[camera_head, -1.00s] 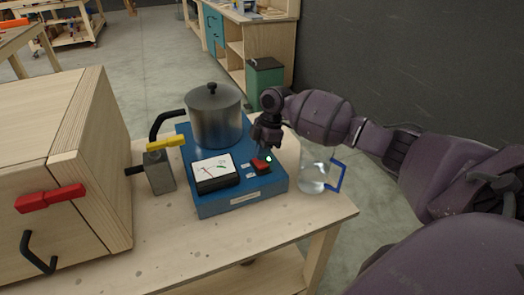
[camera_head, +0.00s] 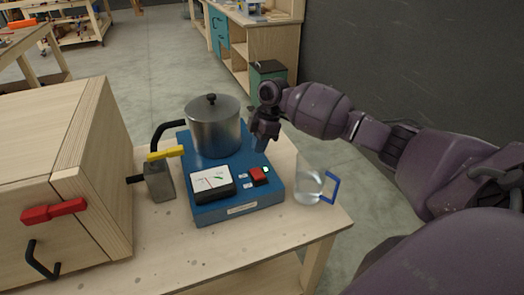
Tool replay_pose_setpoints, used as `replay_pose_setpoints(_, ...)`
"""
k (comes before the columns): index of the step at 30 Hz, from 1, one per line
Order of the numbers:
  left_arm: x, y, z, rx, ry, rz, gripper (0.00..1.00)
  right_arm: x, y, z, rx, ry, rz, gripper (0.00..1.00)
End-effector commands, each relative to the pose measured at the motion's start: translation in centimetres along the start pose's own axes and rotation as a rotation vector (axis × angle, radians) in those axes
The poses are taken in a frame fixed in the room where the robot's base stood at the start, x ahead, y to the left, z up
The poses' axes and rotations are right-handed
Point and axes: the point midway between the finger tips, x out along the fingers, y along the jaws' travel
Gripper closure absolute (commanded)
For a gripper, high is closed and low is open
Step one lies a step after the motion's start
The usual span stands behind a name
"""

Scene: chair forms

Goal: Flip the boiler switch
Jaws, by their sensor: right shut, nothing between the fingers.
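The boiler is a blue box (camera_head: 240,210) on the wooden table with a metal lidded pot (camera_head: 213,128) on its back part. A white gauge (camera_head: 211,182) is on its front left. The red switch (camera_head: 259,176) is on its right side, with a small green light (camera_head: 266,169) lit beside it. My right gripper (camera_head: 261,146) points down above the boiler's right rear, behind the switch and apart from it. It is shut and holds nothing. My left gripper is not in view.
A clear jug with a blue handle (camera_head: 309,184) stands right of the boiler. A grey valve block with a yellow lever (camera_head: 160,180) stands at its left. A large wooden box (camera_head: 110,190) with a red handle (camera_head: 54,211) fills the left.

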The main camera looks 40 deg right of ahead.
Motion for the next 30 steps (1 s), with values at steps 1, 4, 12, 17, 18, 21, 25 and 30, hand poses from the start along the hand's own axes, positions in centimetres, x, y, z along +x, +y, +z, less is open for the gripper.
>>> replay_pose_setpoints(1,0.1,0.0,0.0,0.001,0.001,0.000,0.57,-0.8,0.1,0.1,0.001,-0.002,-0.001,1.00)
replay_pose_setpoints(4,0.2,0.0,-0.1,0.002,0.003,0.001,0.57,-2.8,0.4,0.1,0.001,-0.002,-0.001,1.00)
replay_pose_setpoints(12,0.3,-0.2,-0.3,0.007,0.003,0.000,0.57,-6.7,0.8,0.1,0.001,-0.002,-0.003,1.00)
replay_pose_setpoints(17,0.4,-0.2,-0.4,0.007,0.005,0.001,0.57,-7.6,0.9,0.1,0.001,-0.001,-0.004,1.00)
replay_pose_setpoints(18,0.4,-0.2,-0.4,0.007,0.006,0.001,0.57,-7.7,0.9,0.1,0.001,0.000,-0.004,1.00)
replay_pose_setpoints(21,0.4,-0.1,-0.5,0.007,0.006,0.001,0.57,-7.8,0.9,0.1,0.001,-0.001,-0.005,1.00)
replay_pose_setpoints(25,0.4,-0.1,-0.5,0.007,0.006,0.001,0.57,-7.8,0.9,0.1,0.001,-0.001,-0.004,1.00)
replay_pose_setpoints(30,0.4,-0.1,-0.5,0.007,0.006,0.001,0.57,-7.8,0.9,0.1,0.001,-0.001,-0.004,1.00)
